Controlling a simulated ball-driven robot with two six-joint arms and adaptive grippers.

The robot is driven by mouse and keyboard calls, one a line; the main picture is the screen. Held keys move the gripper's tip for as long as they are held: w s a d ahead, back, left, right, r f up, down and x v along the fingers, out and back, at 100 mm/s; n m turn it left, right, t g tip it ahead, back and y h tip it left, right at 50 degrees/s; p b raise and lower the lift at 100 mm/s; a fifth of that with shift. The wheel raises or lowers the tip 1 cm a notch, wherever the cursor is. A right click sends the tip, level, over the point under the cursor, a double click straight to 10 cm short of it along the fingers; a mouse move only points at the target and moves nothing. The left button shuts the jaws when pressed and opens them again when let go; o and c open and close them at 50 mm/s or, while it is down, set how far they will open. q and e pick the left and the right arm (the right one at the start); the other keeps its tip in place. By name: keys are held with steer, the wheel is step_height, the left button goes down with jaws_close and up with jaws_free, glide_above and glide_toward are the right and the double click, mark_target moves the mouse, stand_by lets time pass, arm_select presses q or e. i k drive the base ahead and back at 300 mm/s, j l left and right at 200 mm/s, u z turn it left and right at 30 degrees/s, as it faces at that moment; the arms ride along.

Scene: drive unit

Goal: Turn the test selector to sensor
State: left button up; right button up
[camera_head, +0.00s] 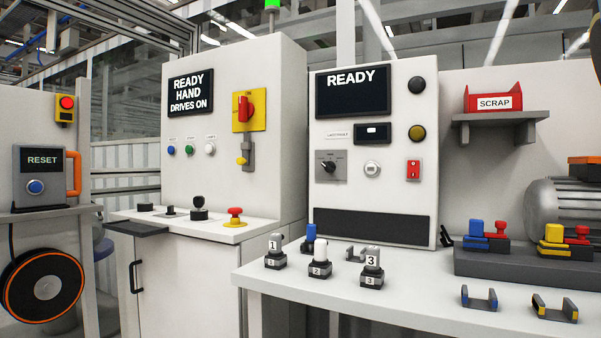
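A black rotary selector knob (328,166) on a grey square plate (338,177) is on the front of the white test panel (330,136), left of its middle. It looks like the test selector. Its pointer appears roughly level, but the small markings around it are too small to read, so I cannot tell its setting. The panel's screen (351,92) above reads "READY". Neither of my grippers is in view, and nothing touches the knob.
A white bench (400,293) stands before the panel, with numbered blocks (320,268) near its front edge. Beside the knob are a white round button (372,169) and a red switch (413,170). A cabinet (233,100) with a yellow-red switch (245,110) stands left. Space before the knob looks clear.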

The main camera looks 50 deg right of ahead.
mark_target(329, 167)
steer(key=i+z, duration=0.3)
steer(key=i, duration=0.3)
steer(key=i+j+z, duration=0.3)
steer(key=i, duration=0.35)
steer(key=l, duration=0.1)
